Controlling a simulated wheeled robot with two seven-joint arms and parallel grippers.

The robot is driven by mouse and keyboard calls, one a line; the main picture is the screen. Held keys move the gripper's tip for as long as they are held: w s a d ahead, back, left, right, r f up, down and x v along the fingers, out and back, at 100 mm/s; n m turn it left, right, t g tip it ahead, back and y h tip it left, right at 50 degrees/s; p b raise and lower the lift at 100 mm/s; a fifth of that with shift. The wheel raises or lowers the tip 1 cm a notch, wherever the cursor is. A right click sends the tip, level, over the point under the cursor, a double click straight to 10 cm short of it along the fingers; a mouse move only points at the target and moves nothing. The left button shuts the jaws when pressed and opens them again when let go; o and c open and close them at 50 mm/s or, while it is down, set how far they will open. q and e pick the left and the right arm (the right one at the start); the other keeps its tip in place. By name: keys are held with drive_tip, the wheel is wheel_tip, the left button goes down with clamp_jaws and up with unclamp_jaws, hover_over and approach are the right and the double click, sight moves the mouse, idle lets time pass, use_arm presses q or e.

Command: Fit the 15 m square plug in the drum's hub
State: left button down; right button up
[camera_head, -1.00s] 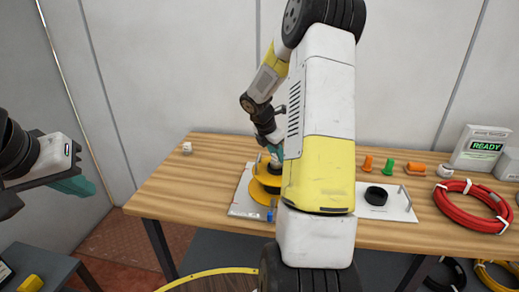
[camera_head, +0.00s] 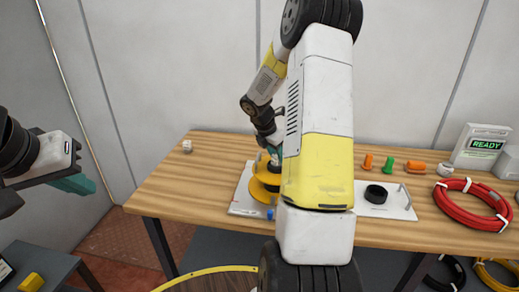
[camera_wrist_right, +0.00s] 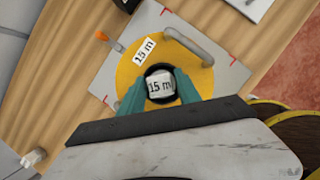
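The yellow drum (camera_wrist_right: 197,75) lies flat on a pale board and carries a "15 m" label; it shows partly in the head view (camera_head: 258,190) behind my right arm. The plug (camera_wrist_right: 160,87), with a "15 m" label on its end, is over the drum's dark round hub in the right wrist view. My right gripper (camera_wrist_right: 159,93) has its teal fingers closed against both sides of the plug. I cannot tell how deep the plug sits or whether its square lines up with the hub. My left gripper (camera_head: 75,184) is away from the table at the left; its finger gap is hidden.
The pale board (camera_head: 243,208) bears the drum. A black ring (camera_head: 376,194), orange and green pieces (camera_head: 387,165), a red cable coil (camera_head: 468,205) and a READY box (camera_head: 482,147) stand right. The table's left part is mostly clear.

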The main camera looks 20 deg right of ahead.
drive_tip(key=v, duration=1.1)
idle(0.6)
idle(0.4)
drive_tip(key=s+a+r+m+t+y, duration=0.2)
drive_tip(key=s+a+r+m, duration=0.3)
drive_tip(key=s+a+m, duration=0.3)
drive_tip(key=s+a+r+m+t+y, duration=0.2)
drive_tip(key=s+a+r+m+y, duration=0.2)
drive_tip(key=s+a+m, duration=0.5)
drive_tip(key=s+r+m, duration=0.2)
drive_tip(key=s+m, duration=0.1)
drive_tip(key=s, duration=0.4)
drive_tip(key=shift+a+m+t+y, duration=0.25)
drive_tip(key=shift+m+t+y, duration=0.05)
drive_tip(key=shift+t, duration=0.1)
drive_tip(key=shift+s+r, duration=0.15)
